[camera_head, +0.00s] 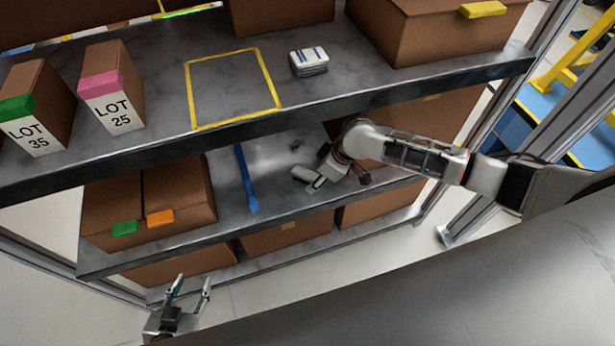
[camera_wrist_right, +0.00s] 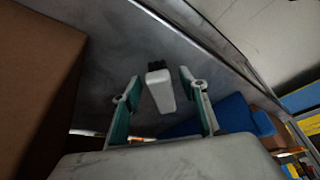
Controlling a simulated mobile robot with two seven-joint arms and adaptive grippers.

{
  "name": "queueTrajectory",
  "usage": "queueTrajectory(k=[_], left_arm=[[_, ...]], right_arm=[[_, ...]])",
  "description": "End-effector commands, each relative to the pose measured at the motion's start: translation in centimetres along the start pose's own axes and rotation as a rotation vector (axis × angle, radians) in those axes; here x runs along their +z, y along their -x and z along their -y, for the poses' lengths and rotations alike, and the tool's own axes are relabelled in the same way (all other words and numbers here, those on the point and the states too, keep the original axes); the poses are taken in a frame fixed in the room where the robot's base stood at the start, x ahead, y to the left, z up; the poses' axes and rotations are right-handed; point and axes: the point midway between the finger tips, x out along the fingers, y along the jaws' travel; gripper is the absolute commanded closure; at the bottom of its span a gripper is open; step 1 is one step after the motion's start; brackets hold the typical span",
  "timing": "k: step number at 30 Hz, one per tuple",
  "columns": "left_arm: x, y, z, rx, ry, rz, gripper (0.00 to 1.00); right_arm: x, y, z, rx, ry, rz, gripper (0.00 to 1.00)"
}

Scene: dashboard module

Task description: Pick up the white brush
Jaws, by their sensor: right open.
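The white brush (camera_wrist_right: 161,92) shows in the right wrist view as a pale block with dark bristles at its far end. It lies on the grey lower shelf, in line with the gap between the fingers of my right gripper (camera_wrist_right: 159,82). That gripper is open, with a gap on each side of the brush. In the head view my right arm reaches in from the right over the lower shelf, where a pale piece at its tip is too small to tell as brush or finger. My left gripper (camera_head: 193,284) is open and empty, low at the front left, away from the shelf.
A long blue tool (camera_head: 246,180) lies on the lower shelf (camera_head: 228,205), left of my right arm. Brown boxes (camera_head: 178,200) stand at that shelf's left. The upper shelf (camera_head: 160,148) overhangs, carrying labelled boxes, a yellow-outlined square and a small white stack (camera_head: 309,62).

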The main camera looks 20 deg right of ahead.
Motion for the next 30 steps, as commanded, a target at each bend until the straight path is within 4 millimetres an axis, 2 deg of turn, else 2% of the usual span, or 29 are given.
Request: queueTrajectory(k=[2,3,7,8,20,29,30], left_arm=[[-0.1,0.0,0.0,-0.001,0.000,-0.001,0.61],[-0.1,0.0,0.0,-0.001,0.000,-0.001,0.61],[0.0,0.0,0.0,-0.001,0.000,-0.001,0.61],[0.0,0.0,0.0,-0.001,0.000,-0.001,0.61],[-0.1,0.0,0.1,-0.001,0.001,-0.001,0.61],[-1.2,0.5,0.1,0.001,0.010,-0.011,0.61],[-1.2,0.6,0.1,0.003,0.013,-0.009,0.61]], right_arm=[[0.0,0.1,0.0,0.001,0.000,-0.001,0.57],[0.0,0.1,0.0,0.001,0.000,0.000,0.62],[0.0,0.1,-0.1,0.001,0.000,0.000,0.96],[0.0,0.1,-0.1,0.001,0.000,0.000,0.99],[-0.2,0.4,-0.1,0.002,0.000,-0.001,1.00],[-1.6,3.5,-0.2,0.004,0.002,-0.004,1.00],[-1.2,3.9,-0.2,0.004,0.001,-0.001,1.00]])
